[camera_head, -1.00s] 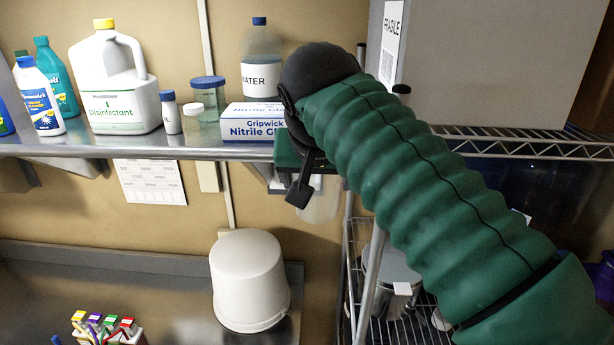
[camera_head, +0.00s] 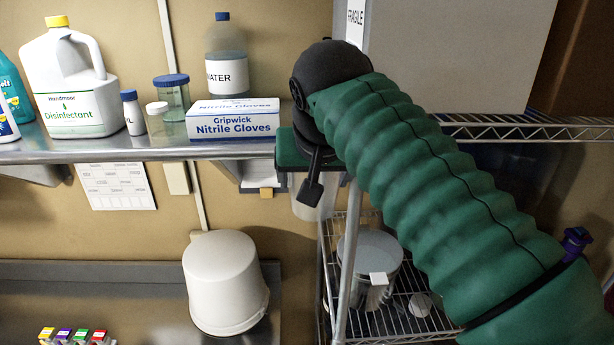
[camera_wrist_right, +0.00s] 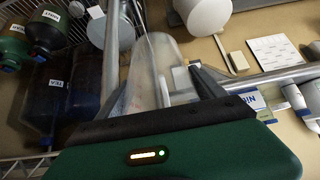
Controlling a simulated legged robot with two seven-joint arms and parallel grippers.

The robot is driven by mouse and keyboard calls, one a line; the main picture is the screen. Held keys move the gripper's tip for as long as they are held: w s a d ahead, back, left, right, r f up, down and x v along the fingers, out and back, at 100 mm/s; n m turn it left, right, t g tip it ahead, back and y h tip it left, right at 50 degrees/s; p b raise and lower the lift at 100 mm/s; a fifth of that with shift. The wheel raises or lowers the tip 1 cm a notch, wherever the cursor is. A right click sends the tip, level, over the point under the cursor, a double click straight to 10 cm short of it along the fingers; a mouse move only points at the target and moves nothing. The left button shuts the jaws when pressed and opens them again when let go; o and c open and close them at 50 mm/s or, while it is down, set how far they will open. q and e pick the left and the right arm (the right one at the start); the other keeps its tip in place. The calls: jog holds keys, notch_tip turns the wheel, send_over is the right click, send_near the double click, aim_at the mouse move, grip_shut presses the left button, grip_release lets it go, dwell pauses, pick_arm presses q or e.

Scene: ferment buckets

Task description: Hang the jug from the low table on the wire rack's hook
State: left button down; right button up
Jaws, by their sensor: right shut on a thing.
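A translucent, cloudy jug (camera_wrist_right: 150,72) is held in my right gripper (camera_wrist_right: 172,85), with its handle between the dark fingers in the right wrist view. In the head view my right gripper (camera_head: 312,185) hides most of the jug (camera_head: 316,204), and only its pale lower part shows beneath. The wire rack (camera_head: 520,128) stands at the right, and the held jug is close to its front left post (camera_head: 347,250). I cannot make out the hook.
A steel wall shelf (camera_head: 60,155) with a disinfectant jug (camera_head: 75,85), a water bottle (camera_head: 227,60) and a glove box (camera_head: 232,120) is left of my arm. A white bucket (camera_head: 225,283) stands below. A metal pot (camera_head: 370,262) sits on the rack's lower shelf.

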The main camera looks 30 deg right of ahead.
jog(key=shift+d, duration=0.15)
jog(key=o, duration=1.5)
jog(key=shift+w+a, duration=0.15)
jog(key=shift+a, duration=0.05)
jog(key=shift+d, duration=0.15)
jog(key=shift+r, duration=0.1)
